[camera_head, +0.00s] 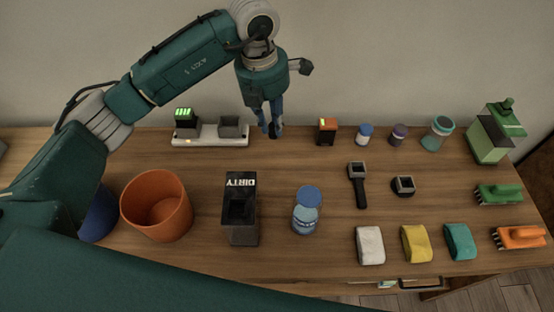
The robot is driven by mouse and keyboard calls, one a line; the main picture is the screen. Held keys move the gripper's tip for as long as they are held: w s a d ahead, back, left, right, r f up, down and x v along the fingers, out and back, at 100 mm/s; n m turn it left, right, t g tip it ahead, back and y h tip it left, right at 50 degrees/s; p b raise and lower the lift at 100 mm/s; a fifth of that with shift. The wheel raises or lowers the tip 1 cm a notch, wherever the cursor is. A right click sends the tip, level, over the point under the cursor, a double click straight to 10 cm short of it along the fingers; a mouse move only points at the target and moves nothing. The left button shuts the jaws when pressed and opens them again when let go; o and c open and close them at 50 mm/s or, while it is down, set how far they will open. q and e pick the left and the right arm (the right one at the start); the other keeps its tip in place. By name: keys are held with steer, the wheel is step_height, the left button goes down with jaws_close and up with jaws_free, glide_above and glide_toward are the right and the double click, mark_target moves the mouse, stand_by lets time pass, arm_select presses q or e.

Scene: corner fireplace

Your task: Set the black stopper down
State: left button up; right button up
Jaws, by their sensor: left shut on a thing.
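My left gripper (271,120) points down near the back of the wooden table (290,165), to the right of the white charging strip. It is shut on a small dark thing at its fingertips, which looks like the black stopper (274,131). The fingers hide much of the stopper. I cannot tell whether it touches the tabletop or is just above it. My right gripper is not in view.
The white charging strip (211,141) stands left of the gripper; a small orange-and-black box (327,131) stands right. The black DIRTY bin (241,226), orange pot (157,206) and blue-capped bottle (307,210) stand nearer. Tabletop below the gripper is clear.

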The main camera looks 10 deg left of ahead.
mark_target(272, 137)
arm_select(q)
step_height(272, 137, down, 5)
steer(key=shift+a+r+p, duration=0.1)
steer(key=shift+p, duration=0.3)
step_height(272, 137, down, 5)
steer(key=shift+w+f+p, duration=0.1)
steer(key=shift+f+p, duration=0.1)
steer(key=shift+p, duration=0.15)
steer(key=shift+f, duration=0.25)
step_height(272, 137, down, 3)
steer(key=shift+f+p, duration=0.2)
steer(key=shift+p, duration=0.2)
steer(key=shift+f, duration=0.25)
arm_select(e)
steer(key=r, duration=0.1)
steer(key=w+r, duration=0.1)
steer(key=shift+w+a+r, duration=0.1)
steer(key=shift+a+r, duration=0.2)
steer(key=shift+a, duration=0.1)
